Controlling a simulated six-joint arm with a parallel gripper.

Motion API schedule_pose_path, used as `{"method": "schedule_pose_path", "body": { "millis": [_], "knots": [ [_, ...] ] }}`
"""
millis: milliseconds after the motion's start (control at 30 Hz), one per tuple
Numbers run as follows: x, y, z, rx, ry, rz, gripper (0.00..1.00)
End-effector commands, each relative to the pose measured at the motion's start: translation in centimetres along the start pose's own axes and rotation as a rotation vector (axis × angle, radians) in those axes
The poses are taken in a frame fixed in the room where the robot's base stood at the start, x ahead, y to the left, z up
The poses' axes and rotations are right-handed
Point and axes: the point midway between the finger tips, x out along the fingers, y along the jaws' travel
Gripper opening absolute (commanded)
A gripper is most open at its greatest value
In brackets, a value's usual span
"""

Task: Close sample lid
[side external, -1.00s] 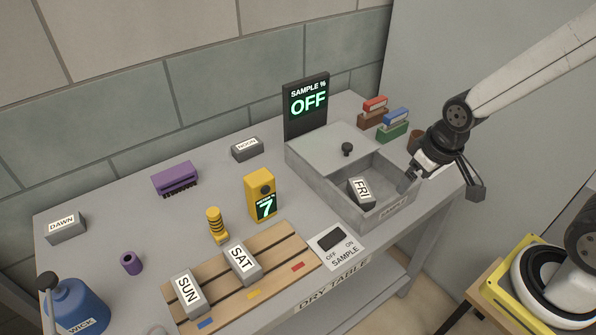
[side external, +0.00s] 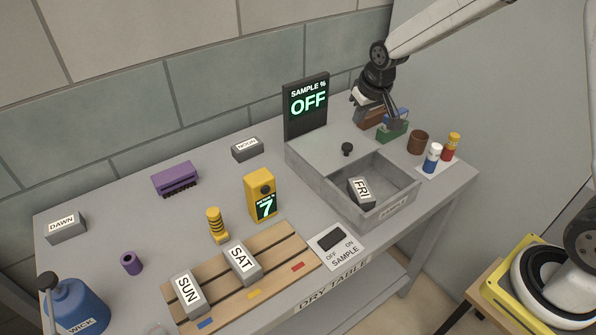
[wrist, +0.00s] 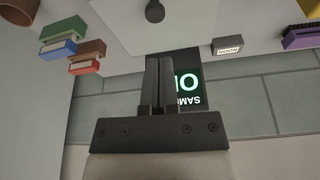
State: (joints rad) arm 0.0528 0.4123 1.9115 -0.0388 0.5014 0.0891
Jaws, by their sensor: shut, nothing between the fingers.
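The grey sample box (side external: 337,207) stands at the right of the table with its front part open. Its flat sliding lid (side external: 325,147) covers the back part and carries a dark round knob (side external: 347,149), also visible in the wrist view (wrist: 155,11). A grey brick labelled FRI (side external: 361,193) lies tilted inside the open part. My gripper (side external: 372,112) is shut and empty, above the back right of the table, behind and to the right of the lid and apart from the knob. In the wrist view its fingers (wrist: 158,75) are together.
The sample display (side external: 307,104) reads OFF behind the box. A brown cup (side external: 417,142) and small bottles (side external: 432,158) stand at right. A switch panel (side external: 338,246) lies in front, beside the SAT brick (side external: 241,262) on slats.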

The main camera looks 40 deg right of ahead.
Motion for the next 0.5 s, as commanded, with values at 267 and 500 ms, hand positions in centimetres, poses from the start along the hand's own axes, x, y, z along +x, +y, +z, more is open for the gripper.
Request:
{"method": "schedule_pose_path", "body": {
  "millis": [267,500],
  "knots": [
    [1.8,0.8,-5.2,0.036,0.025,0.012,0.00],
    [2.1,0.9,-6.3,0.044,0.033,0.015,0.00]
  ]
}}
